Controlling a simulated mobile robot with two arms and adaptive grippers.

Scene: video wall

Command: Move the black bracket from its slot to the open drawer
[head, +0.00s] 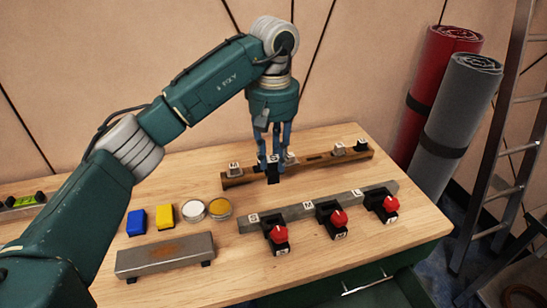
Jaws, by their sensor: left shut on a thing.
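A wooden rail (315,162) with small white labelled tags lies at the back of the bench. My left gripper (273,158) points down at the front side of this rail, its fingers shut on a small black bracket (273,175). The fingers partly cover the bracket, and I cannot tell whether it still touches the rail. A dark green drawer (395,291) with a metal handle shows below the bench's front right edge, cut off by the frame. How far it is open is unclear. My right gripper is out of view.
A grey metal rail (300,210) with several red-knobbed black pieces lies in front. Blue (137,222) and yellow (165,217) blocks, two round tins (219,209) and a grey bar (165,256) are on the left. Rolled mats (458,105) and a ladder (505,130) stand right.

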